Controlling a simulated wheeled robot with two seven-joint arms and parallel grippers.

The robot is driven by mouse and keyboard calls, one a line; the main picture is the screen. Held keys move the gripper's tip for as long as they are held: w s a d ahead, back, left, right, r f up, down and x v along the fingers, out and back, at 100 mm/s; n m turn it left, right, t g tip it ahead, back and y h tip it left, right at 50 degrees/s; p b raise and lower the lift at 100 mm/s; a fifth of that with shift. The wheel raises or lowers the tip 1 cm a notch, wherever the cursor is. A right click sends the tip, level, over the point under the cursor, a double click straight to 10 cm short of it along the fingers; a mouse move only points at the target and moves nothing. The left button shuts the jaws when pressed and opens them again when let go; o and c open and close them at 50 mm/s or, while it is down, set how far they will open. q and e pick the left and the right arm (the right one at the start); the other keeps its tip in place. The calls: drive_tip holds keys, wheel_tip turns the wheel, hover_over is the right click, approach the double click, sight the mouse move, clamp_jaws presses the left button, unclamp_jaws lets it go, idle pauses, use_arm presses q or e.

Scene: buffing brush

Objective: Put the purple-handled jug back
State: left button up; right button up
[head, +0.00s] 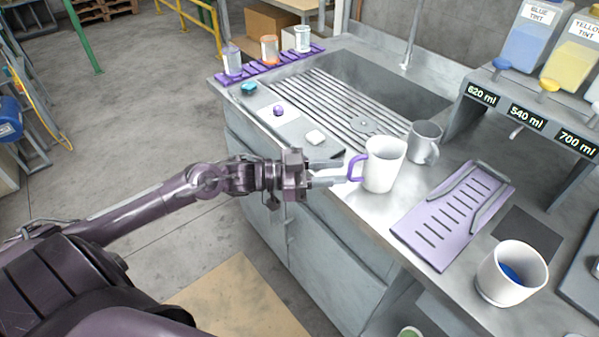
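The purple-handled jug (384,166) is a white jug standing upright on the metal counter near its front edge, with its purple handle (356,167) facing left. My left gripper (340,180) comes in from the left at the handle. Its two fingers look parted, with the tips right by the handle; I cannot tell whether they touch it. A light purple slotted tray (430,240) with grey rails lies on the counter to the right of the jug, with nothing on it. My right gripper is not in view.
A grey mug (424,142) stands close behind the jug's right side. A white cup with blue liquid (512,273) stands front right. A sink with a ribbed drainer (330,100) lies behind. Tint dispensers (526,42) stand on a labelled shelf at right. Jars stand on a purple strip (262,70).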

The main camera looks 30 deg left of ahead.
use_arm(q)
drive_tip(key=v, duration=0.8)
drive_tip(key=shift+a+p, duration=0.15)
drive_tip(key=shift+p, duration=0.15)
drive_tip(key=shift+s, duration=0.15)
